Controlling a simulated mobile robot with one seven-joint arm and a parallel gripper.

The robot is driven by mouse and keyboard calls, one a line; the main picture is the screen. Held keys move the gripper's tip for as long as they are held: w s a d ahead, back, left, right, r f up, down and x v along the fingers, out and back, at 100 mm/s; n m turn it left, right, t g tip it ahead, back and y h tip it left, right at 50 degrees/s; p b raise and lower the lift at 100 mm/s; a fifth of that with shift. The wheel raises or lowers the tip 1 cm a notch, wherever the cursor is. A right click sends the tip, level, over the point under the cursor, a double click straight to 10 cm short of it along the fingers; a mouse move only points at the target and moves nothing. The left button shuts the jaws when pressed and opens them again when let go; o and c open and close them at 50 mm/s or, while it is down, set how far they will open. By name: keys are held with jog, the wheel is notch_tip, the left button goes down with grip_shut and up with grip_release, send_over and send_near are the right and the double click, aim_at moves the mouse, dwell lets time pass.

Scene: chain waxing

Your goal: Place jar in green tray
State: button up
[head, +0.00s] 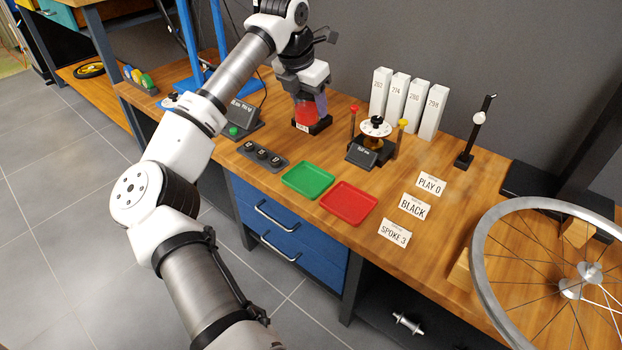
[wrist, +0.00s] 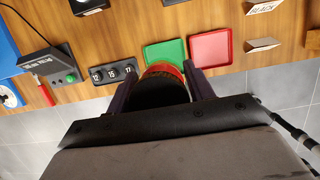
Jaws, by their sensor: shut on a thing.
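The jar (head: 306,113), with red sides, is between the fingers of my gripper (head: 309,100), which is shut on it. In the head view the jar is at or just above a small black stand (head: 323,125); I cannot tell if they touch. In the wrist view the dark top of the jar (wrist: 160,93) with its red-orange edge shows between the fingers of my gripper (wrist: 163,74). The green tray (head: 308,180) lies empty on the bench, nearer the front edge; it also shows in the wrist view (wrist: 164,52).
A red tray (head: 348,204) lies right of the green one. A dial block (head: 262,154) and a display box with a green button (head: 240,121) stand to the left. A black device (head: 367,151) stands behind the trays. Label cards (head: 412,207) and a wheel (head: 482,250) are at right.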

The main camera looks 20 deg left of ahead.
notch_tip(320, 180, down, 19)
jog(key=shift+r+b, duration=0.2)
jog(key=shift+b, duration=0.9)
jog(key=shift+f, duration=0.1)
jog(key=o, duration=1.1)
jog(key=shift+c, duration=0.2)
jog(key=p+v, duration=0.1)
jog(key=v, duration=1.1)
jog(key=shift+d, duration=0.1)
